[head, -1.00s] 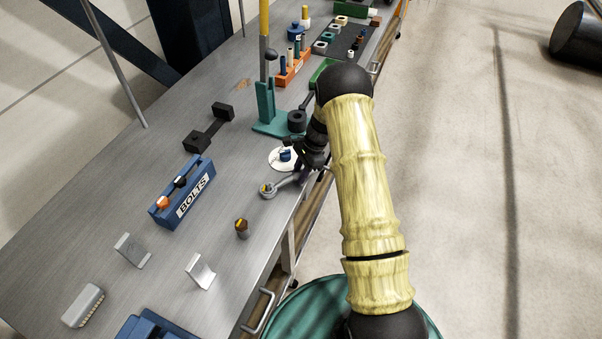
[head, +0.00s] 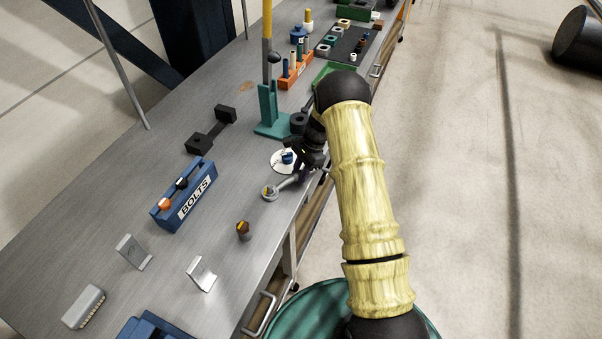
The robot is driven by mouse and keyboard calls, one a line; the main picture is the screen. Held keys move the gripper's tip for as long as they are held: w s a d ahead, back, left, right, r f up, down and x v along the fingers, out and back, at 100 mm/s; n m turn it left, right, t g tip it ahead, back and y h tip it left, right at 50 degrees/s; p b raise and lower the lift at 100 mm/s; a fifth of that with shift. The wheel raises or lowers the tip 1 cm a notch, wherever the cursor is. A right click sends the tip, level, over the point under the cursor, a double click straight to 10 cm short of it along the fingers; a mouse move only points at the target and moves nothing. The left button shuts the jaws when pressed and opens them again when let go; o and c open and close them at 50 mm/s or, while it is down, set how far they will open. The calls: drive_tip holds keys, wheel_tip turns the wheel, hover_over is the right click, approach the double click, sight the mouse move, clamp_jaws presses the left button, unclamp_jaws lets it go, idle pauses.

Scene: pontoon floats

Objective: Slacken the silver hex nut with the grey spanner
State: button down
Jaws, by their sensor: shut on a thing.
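The grey spanner (head: 287,184) lies low over the bench near its right edge. Its ring end (head: 270,195) is toward the left, with something small and yellowish showing inside the ring. I cannot make out a silver hex nut there, nor tell whether the ring sits around one or just over it. My gripper (head: 308,168) is shut on the spanner's handle end, at the bench edge. The dark wrist partly hides the jaws and handle. A dark hex piece with a golden top (head: 243,231) stands apart, nearer the front.
A white disc with a blue knob (head: 286,159) lies right beside my gripper. A teal stand (head: 270,122) rises behind it. Bare bench lies between the box and the spanner.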

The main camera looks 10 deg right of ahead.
drive_tip(key=shift+w, duration=0.15)
drive_tip(key=shift+w+a+n, duration=0.15)
drive_tip(key=shift+w+n, duration=0.1)
drive_tip(key=shift+n, duration=0.15)
drive_tip(key=shift+w, duration=0.15)
idle(0.5)
drive_tip(key=shift+w+a+n+g+h+b, duration=0.25)
drive_tip(key=shift+n+g+h+b, duration=0.1)
drive_tip(key=shift+n, duration=0.15)
drive_tip(key=shift+w+a+n, duration=0.15)
drive_tip(key=shift+w+n, duration=0.15)
drive_tip(key=shift+w+a+n+b, duration=0.1)
drive_tip(key=shift+w+n+b, duration=0.15)
drive_tip(key=shift+n+b, duration=0.05)
drive_tip(key=shift+w+a+g, duration=0.15)
drive_tip(key=shift+w+g, duration=0.05)
drive_tip(key=shift+g, duration=0.05)
idle(0.4)
drive_tip(key=shift+w+a+n+b, duration=0.2)
drive_tip(key=shift+n+b, duration=0.1)
drive_tip(key=shift+n, duration=0.2)
